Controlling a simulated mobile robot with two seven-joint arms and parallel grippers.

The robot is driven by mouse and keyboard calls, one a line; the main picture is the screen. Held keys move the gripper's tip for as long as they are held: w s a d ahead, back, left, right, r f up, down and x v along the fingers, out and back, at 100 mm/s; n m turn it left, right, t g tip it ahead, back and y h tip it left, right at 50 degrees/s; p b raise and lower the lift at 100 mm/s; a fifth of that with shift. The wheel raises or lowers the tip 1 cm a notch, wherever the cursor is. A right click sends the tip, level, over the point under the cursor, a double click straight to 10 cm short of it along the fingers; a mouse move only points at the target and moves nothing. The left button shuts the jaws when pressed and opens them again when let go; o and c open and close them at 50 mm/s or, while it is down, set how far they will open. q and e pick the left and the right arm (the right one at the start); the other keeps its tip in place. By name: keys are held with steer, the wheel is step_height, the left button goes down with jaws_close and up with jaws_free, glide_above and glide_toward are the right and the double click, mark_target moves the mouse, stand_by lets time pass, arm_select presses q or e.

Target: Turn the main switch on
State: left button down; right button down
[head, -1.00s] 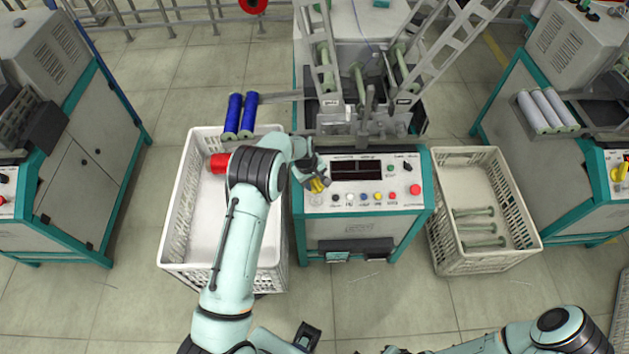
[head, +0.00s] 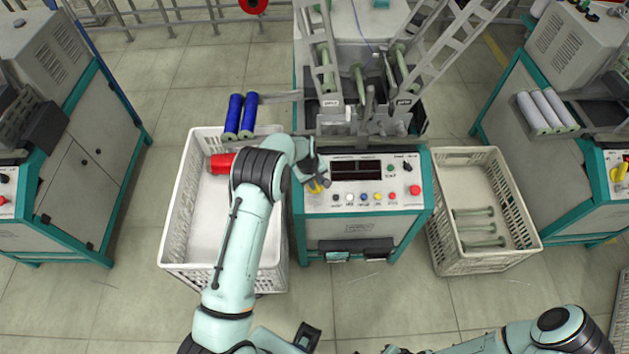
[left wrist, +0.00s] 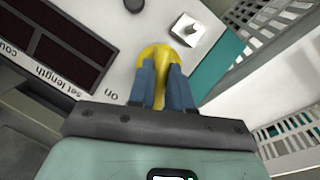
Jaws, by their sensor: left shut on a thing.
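The main switch (left wrist: 157,56) is a yellow rotary knob on the white control panel. In the left wrist view my left gripper (left wrist: 159,84) is shut on the knob's raised grip, one blue-grey finger on each side. The word "on" is printed on the panel beside it. In the head view the yellow switch (head: 313,187) shows partly behind my left gripper (head: 318,182) at the panel's left end. My right gripper is not clearly seen; only part of my right arm shows at the lower right.
The control panel (head: 372,201) carries a dark display (head: 357,170), several small buttons and a red button (head: 415,190). A white crate (head: 178,232) with a red bobbin (head: 220,163) stands left of the machine. Another crate (head: 450,262) with green spindles stands right.

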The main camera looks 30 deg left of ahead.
arm_select(q)
steer(key=m+p, duration=0.1)
steer(key=m, duration=0.1)
steer(key=shift+w+d+m+g+y, duration=0.1)
steer(key=shift+m+g+y, duration=0.2)
steer(key=shift+m+g, duration=0.1)
steer(key=shift+m+g+y, duration=0.4)
steer(key=shift+m, duration=0.8)
steer(key=shift+w+d+m+y+p, duration=0.15)
steer(key=shift+m+y+p, duration=0.25)
steer(key=shift+m, duration=0.8)
steer(key=shift+d+m+g+y, duration=0.1)
steer(key=shift+m+g+y, duration=0.35)
steer(key=shift+m, duration=0.85)
arm_select(e)
steer(key=shift+w+r, duration=0.3)
steer(key=shift+r, duration=0.2)
steer(key=shift+w+r, duration=0.3)
steer(key=shift+r, duration=0.2)
arm_select(q)
steer(key=shift+y, duration=0.25)
steer(key=c, duration=1)
jaws_free()
steer(key=shift+f, duration=0.1)
steer(key=shift+c, duration=0.2)
